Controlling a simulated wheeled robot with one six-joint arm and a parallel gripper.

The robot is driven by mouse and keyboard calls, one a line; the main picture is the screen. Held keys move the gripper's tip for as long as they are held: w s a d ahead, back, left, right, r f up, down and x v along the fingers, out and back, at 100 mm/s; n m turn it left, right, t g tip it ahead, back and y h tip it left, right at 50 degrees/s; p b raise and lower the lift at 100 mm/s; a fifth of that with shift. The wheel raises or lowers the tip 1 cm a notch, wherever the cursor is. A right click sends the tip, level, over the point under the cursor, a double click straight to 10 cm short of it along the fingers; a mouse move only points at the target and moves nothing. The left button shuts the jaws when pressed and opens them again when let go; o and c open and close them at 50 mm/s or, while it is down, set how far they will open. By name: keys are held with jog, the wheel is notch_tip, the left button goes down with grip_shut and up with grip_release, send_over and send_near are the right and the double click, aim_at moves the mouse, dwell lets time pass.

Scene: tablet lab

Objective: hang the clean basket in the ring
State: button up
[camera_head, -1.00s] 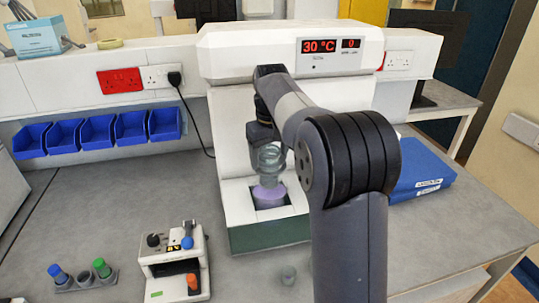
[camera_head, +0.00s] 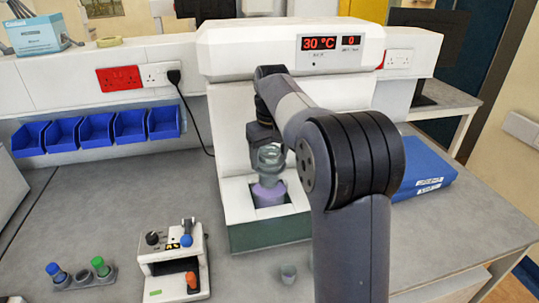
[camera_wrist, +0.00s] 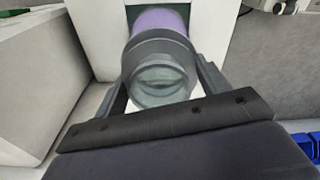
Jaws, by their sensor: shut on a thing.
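My gripper (camera_head: 267,148) is at the front of the white machine, above its well. It is shut on a grey, see-through, round basket (camera_head: 270,158), which looks upright. In the wrist view the basket (camera_wrist: 160,78) sits between the two fingers, its round opening facing the camera. A purple vessel (camera_head: 268,193) stands in the well directly below the basket, and purple also shows beyond it in the wrist view (camera_wrist: 160,20). I cannot tell whether basket and vessel touch. I cannot make out the ring as a separate part; the gripper and basket may hide it.
The white machine (camera_head: 235,120) shows 30 °C and 0. A small white device (camera_head: 165,262) with knobs and a rack (camera_head: 82,279) of capped pieces stand front left. A small grey cup (camera_head: 288,273) is in front of the machine. A blue box (camera_head: 425,172) lies at right.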

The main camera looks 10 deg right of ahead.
jog(key=shift+g, duration=0.6)
jog(key=f, duration=0.2)
jog(key=s+f, duration=0.1)
jog(key=shift+s+d+f, duration=0.15)
jog(key=shift+s+f, duration=0.05)
jog(key=shift+f, duration=0.2)
jog(key=o, duration=1.4)
jog(key=shift+d, duration=0.1)
jog(key=shift+w+r, duration=0.15)
jog(key=shift+r, duration=0.1)
notch_tip(320, 180, up, 14)
jog(key=t, duration=0.1)
jog(key=shift+w, duration=0.15)
jog(key=shift+f, duration=0.1)
